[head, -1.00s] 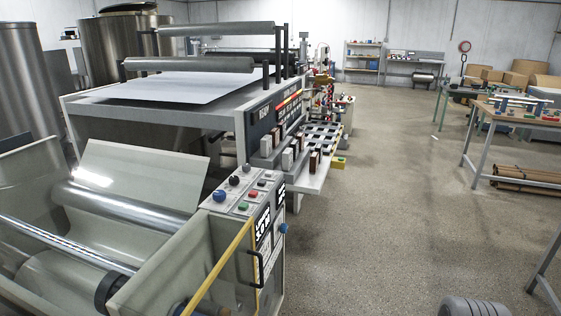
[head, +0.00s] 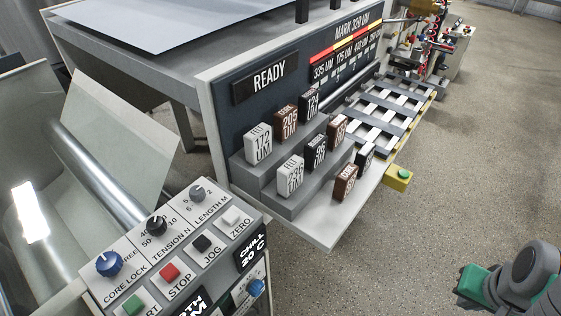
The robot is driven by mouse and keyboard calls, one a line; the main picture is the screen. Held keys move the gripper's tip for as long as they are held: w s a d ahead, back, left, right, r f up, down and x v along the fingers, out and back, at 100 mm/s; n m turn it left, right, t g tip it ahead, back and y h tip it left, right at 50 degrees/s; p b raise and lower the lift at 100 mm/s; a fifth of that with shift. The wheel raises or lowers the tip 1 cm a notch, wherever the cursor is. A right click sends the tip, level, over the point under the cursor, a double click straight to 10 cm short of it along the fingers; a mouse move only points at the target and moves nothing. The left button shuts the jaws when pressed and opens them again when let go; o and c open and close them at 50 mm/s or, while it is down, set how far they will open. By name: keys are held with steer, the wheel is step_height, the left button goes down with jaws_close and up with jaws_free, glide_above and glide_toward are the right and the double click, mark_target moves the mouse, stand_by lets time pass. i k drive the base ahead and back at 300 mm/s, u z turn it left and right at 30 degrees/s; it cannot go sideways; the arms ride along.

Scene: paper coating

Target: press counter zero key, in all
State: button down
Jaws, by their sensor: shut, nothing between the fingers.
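The zero key is a white square button (head: 231,216) labelled ZERO at the right end of the button row on the sloped control panel (head: 147,264), low in the picture. The black JOG key (head: 202,243), red STOP key (head: 169,272) and green START key (head: 133,303) lie to its left in the same row. A dark display (head: 190,306) on the panel's front face is cut off; only parts of its text show. Part of my arm (head: 526,272) shows at the bottom right, well apart from the panel. I cannot make out my gripper's fingers.
Three knobs (head: 157,225) stand behind the keys. A CHILL 20 C display (head: 251,249) and a blue knob (head: 256,288) sit on the panel's front. A stepped shelf (head: 330,222) holds several labelled blocks. Floor (head: 380,260) between shelf and my arm is clear.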

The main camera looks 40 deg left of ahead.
mark_target(230, 216)
steer(key=i, duration=0.65)
steer(key=u, duration=4.9)
steer(key=i, duration=0.5)
steer(key=z, duration=0.05)
